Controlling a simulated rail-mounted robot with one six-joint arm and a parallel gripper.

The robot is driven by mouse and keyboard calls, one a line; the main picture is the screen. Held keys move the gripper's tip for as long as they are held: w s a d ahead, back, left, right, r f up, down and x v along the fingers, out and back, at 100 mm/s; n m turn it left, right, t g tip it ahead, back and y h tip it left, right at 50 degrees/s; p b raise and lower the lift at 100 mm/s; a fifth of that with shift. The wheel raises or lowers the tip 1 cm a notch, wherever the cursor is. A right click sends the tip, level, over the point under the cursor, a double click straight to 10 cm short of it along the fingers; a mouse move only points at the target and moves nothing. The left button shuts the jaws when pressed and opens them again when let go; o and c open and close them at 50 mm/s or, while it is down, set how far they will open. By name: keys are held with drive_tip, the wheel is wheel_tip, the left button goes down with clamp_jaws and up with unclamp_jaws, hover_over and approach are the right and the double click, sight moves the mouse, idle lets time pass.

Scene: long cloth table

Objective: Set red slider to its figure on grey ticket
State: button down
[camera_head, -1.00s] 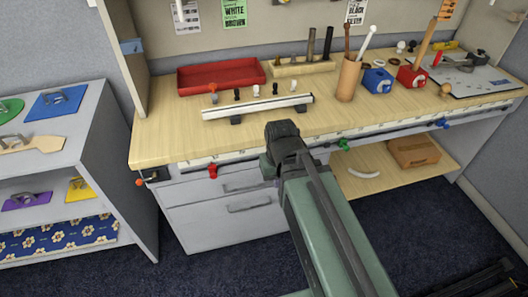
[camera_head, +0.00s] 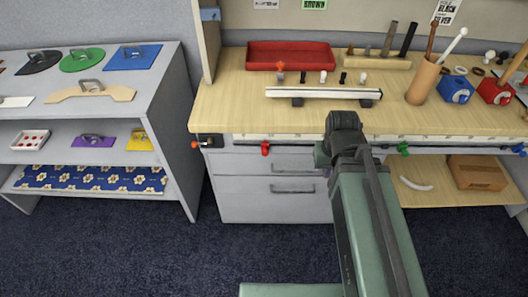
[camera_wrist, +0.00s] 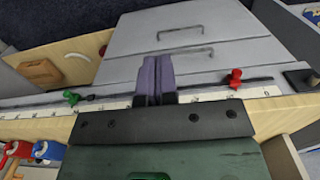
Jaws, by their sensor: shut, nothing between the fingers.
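The red slider (camera_head: 265,149) sits on the rail along the bench's front edge, left of my arm in the head view. It also shows in the wrist view (camera_wrist: 235,78), right of my gripper. My gripper (camera_wrist: 157,65) is shut and empty over the pale scale strip (camera_wrist: 205,96), apart from the red slider. The scale's figures are too small to read. In the head view, my arm hides part of the rail and the fingertips. Of the tickets on the back panel, a pale one (camera_head: 266,4) is cut off at the top; another pale one (camera_head: 443,14) hangs further right. I cannot tell which is grey.
A green slider (camera_head: 403,149) and a blue slider (camera_head: 519,149) sit further right on the same rail. Drawers (camera_head: 270,188) stand below the bench. A red tray (camera_head: 290,55) and a white bar with pegs (camera_head: 323,94) stand on top. Open floor lies in front.

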sight(265, 150)
drive_tip(key=w+a+f+n+t+h+b, duration=0.2)
drive_tip(key=w+a+f+n+b, duration=0.1)
drive_tip(key=a+f+b, duration=0.8)
drive_tip(key=w+a+f+n+t+h+b, duration=0.1)
drive_tip(key=w+a+f+n+h+b, duration=0.25)
drive_tip(key=a+f+b, duration=0.8)
drive_tip(key=w+a+r+n+t+h+b, duration=0.1)
drive_tip(key=w+a+n+t+h+b, duration=0.15)
drive_tip(key=a+t+b, duration=0.4)
drive_tip(key=w+a+r+m+t+h+p, duration=0.1)
drive_tip(key=w+a+r+t+h, duration=0.2)
drive_tip(key=r, duration=0.5)
drive_tip(key=w+d+f+b, duration=0.2)
drive_tip(key=w+d, duration=0.3)
drive_tip(key=d, duration=0.5)
drive_tip(key=shift+w+d+f+g, duration=0.15)
drive_tip(key=shift+w+d+g, duration=0.05)
drive_tip(key=shift+w+g, duration=0.2)
